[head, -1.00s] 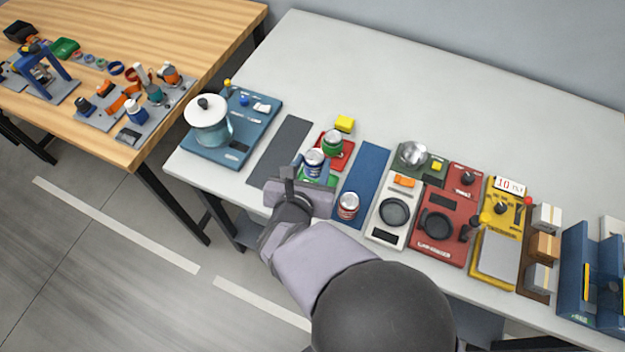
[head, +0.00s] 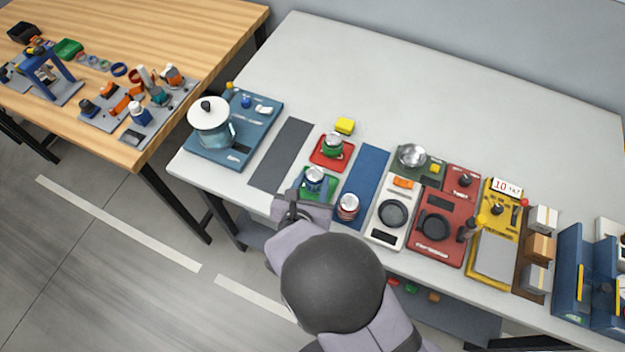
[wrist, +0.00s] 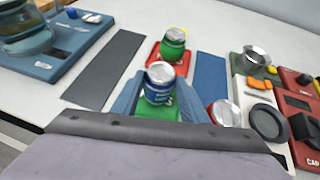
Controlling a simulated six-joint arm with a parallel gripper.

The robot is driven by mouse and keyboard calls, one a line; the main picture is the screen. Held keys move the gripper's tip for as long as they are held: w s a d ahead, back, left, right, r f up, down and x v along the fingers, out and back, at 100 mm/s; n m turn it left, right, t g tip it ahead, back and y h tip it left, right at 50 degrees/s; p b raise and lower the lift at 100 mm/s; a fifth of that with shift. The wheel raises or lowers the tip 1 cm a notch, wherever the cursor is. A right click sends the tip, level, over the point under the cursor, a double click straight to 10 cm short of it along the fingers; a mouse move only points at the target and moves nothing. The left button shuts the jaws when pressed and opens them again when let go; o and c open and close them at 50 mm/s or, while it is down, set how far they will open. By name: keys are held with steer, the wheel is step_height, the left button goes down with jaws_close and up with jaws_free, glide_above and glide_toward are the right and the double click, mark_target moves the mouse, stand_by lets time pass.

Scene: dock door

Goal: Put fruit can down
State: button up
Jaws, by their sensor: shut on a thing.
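My gripper (head: 313,187) is shut on a blue can (head: 314,176) with a silver top. In the wrist view the two blue fingers stand on either side of the same can (wrist: 160,88), which looks upright. The can is at a green mat (head: 332,184), which also shows below it in the wrist view (wrist: 155,112). I cannot tell whether its base touches the mat. A green can (head: 333,145) stands on a red mat (head: 318,155) just behind. A red can (head: 348,206) stands at the near end of a blue strip (head: 372,165). No can's label is readable.
A dark grey strip (head: 282,155) lies bare to the left, with a teal kettle (head: 212,125) on a blue board beyond it. A yellow block (head: 344,126) is behind the green can. Stove-like panels (head: 393,212) stand to the right. The back of the table is clear.

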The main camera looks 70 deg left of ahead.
mark_target(313, 182)
steer(key=shift+f, duration=0.1)
steer(key=o, duration=1.3)
steer(key=shift+s+d+r, duration=0.1)
steer(key=shift+r, duration=0.1)
steer(key=shift+p+v, duration=0.85)
steer(key=shift+v, duration=1.75)
